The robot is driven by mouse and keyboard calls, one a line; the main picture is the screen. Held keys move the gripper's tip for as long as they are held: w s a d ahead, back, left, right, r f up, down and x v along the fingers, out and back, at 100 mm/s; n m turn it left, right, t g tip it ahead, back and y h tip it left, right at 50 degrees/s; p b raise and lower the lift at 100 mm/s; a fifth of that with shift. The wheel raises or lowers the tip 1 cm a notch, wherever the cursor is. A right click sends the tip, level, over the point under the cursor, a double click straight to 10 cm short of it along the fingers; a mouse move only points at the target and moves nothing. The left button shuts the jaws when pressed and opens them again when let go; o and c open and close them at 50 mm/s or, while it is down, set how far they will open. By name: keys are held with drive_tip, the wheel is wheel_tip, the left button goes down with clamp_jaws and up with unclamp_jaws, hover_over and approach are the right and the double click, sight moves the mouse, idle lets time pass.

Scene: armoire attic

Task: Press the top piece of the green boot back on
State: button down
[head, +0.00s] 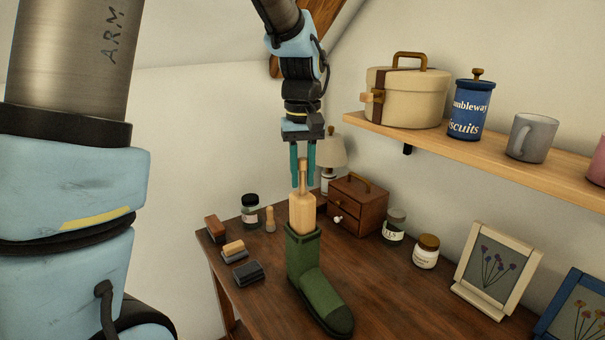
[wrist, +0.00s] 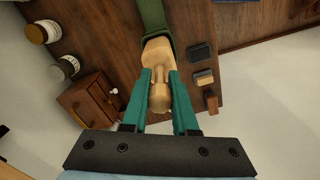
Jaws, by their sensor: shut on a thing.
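The green boot (head: 314,284) stands upright on the wooden table with its toe toward the front right. A pale wooden piece (head: 302,213) with a knob on top rises from the boot's opening; its lower part is hidden inside the shaft. My gripper (head: 303,182) is above the boot with its teal fingers shut on the knob of the wooden piece. In the wrist view the fingers (wrist: 159,85) flank the round knob (wrist: 158,98), and the boot's green shaft (wrist: 151,14) shows beyond it. I cannot tell whether the wooden piece is fully seated.
On the table (head: 390,305), brushes and dark blocks (head: 247,272) lie left of the boot. Behind stand a small drawer chest (head: 357,205), a lamp (head: 331,153) and jars (head: 395,225). Picture frames (head: 487,268) stand at right, below a shelf (head: 480,153) with containers and a mug.

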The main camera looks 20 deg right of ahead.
sight(303, 195)
drive_tip(key=shift+f+b, duration=0.3)
drive_tip(key=shift+f, duration=0.7)
drive_tip(key=shift+f+b, duration=0.55)
drive_tip(key=shift+f, duration=0.5)
idle(0.4)
